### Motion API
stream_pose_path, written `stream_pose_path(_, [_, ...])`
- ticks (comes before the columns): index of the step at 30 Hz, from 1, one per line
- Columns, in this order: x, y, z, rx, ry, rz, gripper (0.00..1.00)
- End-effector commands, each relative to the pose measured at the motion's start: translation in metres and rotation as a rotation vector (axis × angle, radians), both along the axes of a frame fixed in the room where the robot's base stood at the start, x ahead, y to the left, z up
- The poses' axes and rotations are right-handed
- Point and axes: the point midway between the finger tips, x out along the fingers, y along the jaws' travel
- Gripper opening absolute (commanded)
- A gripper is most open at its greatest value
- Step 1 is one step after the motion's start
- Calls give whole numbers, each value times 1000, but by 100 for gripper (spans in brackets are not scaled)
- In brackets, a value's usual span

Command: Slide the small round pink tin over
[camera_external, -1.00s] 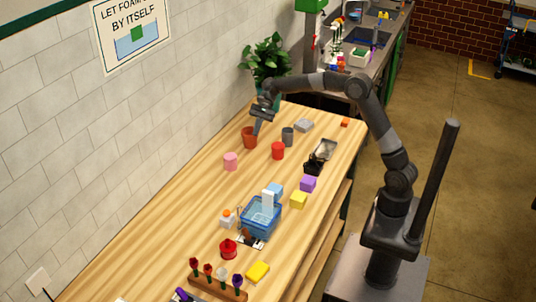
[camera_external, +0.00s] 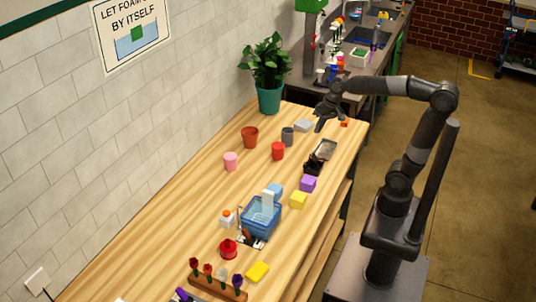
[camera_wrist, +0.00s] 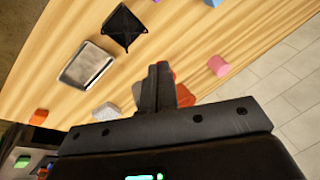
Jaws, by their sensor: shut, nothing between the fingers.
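The small round pink tin (camera_external: 231,161) stands upright on the wooden table, near the wall side, left of the red tin (camera_external: 278,151). It also shows in the wrist view (camera_wrist: 219,66), right of my fingers, apart from them. My gripper (camera_external: 319,127) is shut and empty, above the far right part of the table, well away from the pink tin. In the wrist view my closed fingers (camera_wrist: 159,68) partly hide reddish things behind them.
A terracotta pot (camera_external: 250,137) stands beyond the pink tin, with a grey cup (camera_external: 288,136) to its right. A metal tray (camera_external: 326,150) and black holder (camera_external: 314,167) lie along the right edge. A blue basket (camera_external: 261,217) stands nearer. The table left of the pink tin is clear.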

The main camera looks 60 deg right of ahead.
Motion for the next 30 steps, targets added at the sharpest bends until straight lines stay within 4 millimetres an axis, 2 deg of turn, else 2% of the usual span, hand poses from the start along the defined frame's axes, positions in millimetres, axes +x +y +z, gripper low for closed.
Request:
stream_pose_path(6, [-29,-10,0,-80,-59,68,0])
stream_pose_path(14, [-50,-22,9,-179,-124,133,0])
stream_pose_path(18, [-29,-21,26,-189,-117,97,0])
stream_pose_path(26, [10,-12,46,-166,-84,13,0])
stream_pose_path(30, [40,-4,56,-146,-56,-51,0])
